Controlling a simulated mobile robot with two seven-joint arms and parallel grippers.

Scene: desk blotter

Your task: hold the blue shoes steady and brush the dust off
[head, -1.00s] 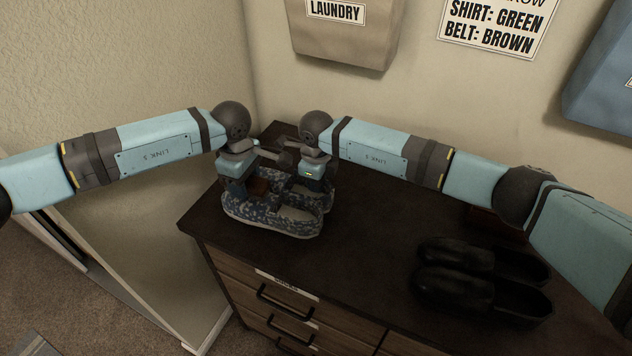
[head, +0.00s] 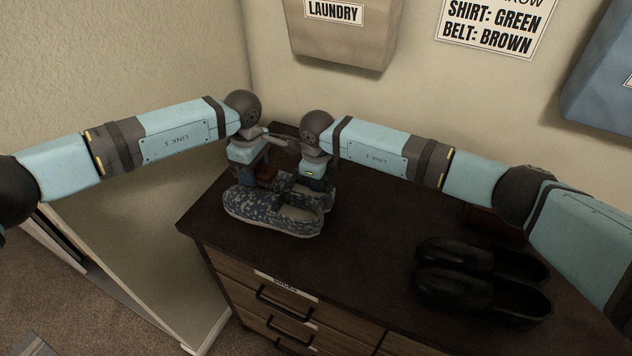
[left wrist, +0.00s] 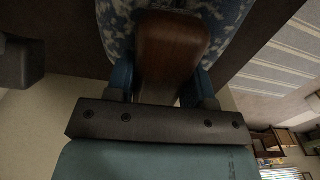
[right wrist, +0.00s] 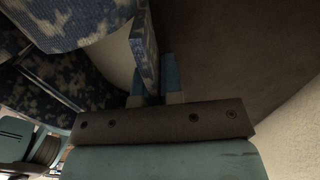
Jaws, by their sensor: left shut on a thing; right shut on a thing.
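The blue shoes (head: 270,215) have a mottled blue and white pattern and stand side by side at the left end of the dresser top. My left gripper (head: 258,172) is shut on a brown wooden brush (head: 267,174), held at the shoes' upper side. The brush (left wrist: 172,50) also shows in the left wrist view, over the patterned shoe; its bristles are hidden. My right gripper (head: 313,184) is shut on the rim of the far shoe, near its right end. In the right wrist view the fingers (right wrist: 157,70) pinch the shoe's fabric edge.
Black shoes (head: 480,280) stand on the dresser top (head: 365,240) at the right, with a brown object (head: 490,222) behind them. The dresser top is clear between the two pairs. A laundry bag (head: 345,35) hangs on the wall behind.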

